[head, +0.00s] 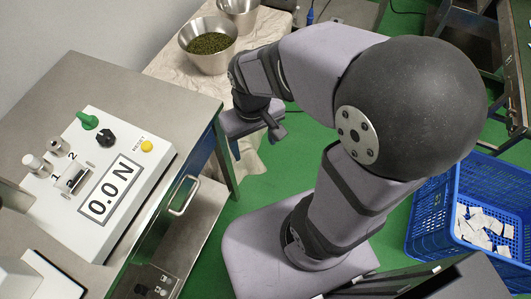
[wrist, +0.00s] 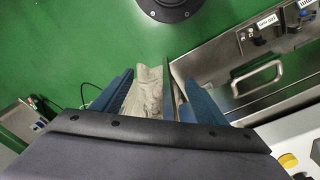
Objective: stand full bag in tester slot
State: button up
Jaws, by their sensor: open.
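The tester (head: 128,165) is a white box on the metal bench at left in the head view, its display reading 0.0 N. Its slot piece, marked 1 and 2, is at the box's left part (head: 74,177), and it looks empty. A corner of the tester with the yellow button (wrist: 288,160) shows at the lower right of the wrist view. My gripper (head: 250,146) hangs beyond the bench's right edge, above the green floor. I cannot pick out a full bag in either view.
A blue crate (head: 428,205) with several white packets stands on the floor at right. Metal bowls (head: 208,62), one with green leaf, stand on a cloth-covered table at the back. The bench's drawer handle (head: 184,195) sticks out on the side towards my arm.

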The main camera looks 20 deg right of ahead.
jog(key=shift+m, duration=0.6)
jog(key=s+d, duration=0.1)
jog(key=s+d+f, duration=0.1)
jog(key=s+f, duration=0.1)
jog(key=s, duration=0.1)
jog(key=shift+d, duration=0.4)
jog(key=shift+w, duration=0.1)
notch_tip(320, 180, up, 17)
jog(key=p, duration=1.6)
jog(key=shift+f+p, duration=0.2)
jog(key=shift+p, duration=0.1)
